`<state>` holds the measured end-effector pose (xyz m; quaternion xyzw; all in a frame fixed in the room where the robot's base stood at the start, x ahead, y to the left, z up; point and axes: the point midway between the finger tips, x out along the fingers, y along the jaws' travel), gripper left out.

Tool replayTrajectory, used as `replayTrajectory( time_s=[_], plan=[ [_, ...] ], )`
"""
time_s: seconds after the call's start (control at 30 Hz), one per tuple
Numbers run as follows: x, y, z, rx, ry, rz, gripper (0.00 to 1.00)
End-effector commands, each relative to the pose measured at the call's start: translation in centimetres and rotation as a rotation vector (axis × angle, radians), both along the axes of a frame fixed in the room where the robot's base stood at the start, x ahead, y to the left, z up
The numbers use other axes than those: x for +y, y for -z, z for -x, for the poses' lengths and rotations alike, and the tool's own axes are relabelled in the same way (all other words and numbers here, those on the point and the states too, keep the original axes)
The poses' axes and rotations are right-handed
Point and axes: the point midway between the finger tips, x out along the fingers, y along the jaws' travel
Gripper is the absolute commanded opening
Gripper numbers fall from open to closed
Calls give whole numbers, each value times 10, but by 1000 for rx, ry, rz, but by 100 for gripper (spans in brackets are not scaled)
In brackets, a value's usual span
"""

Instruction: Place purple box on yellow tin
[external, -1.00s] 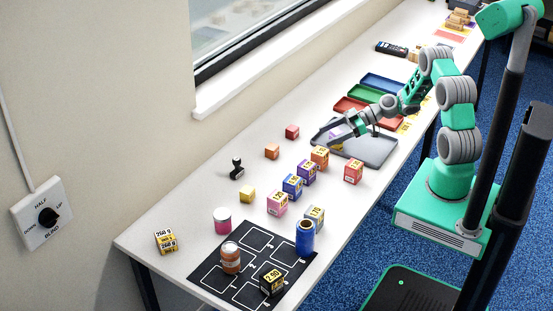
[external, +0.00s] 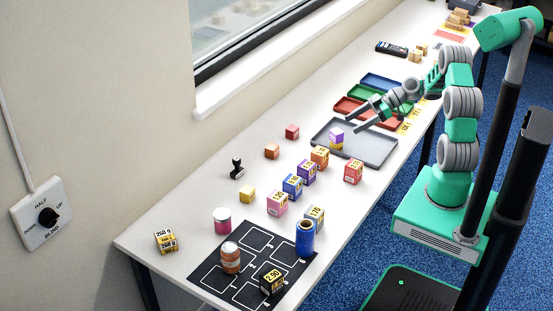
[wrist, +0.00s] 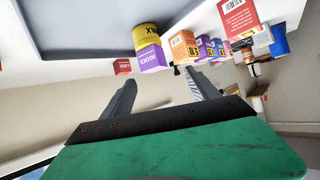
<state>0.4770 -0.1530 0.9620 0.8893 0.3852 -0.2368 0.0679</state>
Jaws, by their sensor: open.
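A small purple box (external: 337,133) sits on top of the yellow tin (external: 336,146), which stands on the grey tray (external: 378,150). In the wrist view, turned over, the purple box (wrist: 152,58) shows its lettered face and touches the yellow tin (wrist: 147,35). My gripper (external: 356,120) is open and empty, to the right of the purple box and apart from it. In the wrist view the two fingers of my gripper (wrist: 158,76) are spread, with nothing between them.
Another purple box (external: 307,172) stands in a row with an orange box (external: 320,157) and a blue box (external: 292,186). A red box (external: 353,172) is in front of the tray. Red, green and blue trays (external: 382,84) lie behind. The right part of the grey tray is bare.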

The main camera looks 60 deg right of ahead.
Motion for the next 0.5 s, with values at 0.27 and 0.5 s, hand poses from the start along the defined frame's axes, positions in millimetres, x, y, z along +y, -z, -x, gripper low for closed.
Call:
replayTrajectory(
  time_s=[0.27, 0.5],
  plan=[
    [121, -47, 23, 515, 170, 317, 69],
    [154, -90, 112, 654, 629, 385, 69]
  ],
)
